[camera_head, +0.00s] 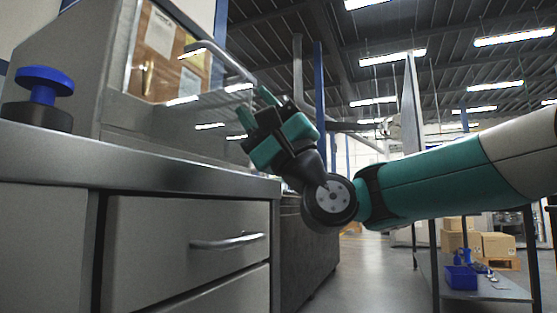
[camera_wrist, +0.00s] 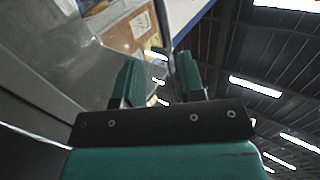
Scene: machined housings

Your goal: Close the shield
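The shield (camera_head: 152,60) is a clear pane in a grey frame on the grey machine at the left in the head view. My gripper (camera_head: 258,104) is at the lower end of this bar, raised above the counter's right end. In the wrist view the two teal fingers (camera_wrist: 158,82) stand apart with nothing clearly held between them. I cannot tell whether a finger touches the bar. The shield's lower part is hard to make out.
A blue knob (camera_head: 43,84) on a dark base stands on the grey counter (camera_head: 120,165) at the left. A drawer with a handle (camera_head: 228,241) is below. A shelf cart (camera_head: 475,288) with a blue bin (camera_head: 461,278) stands at the right.

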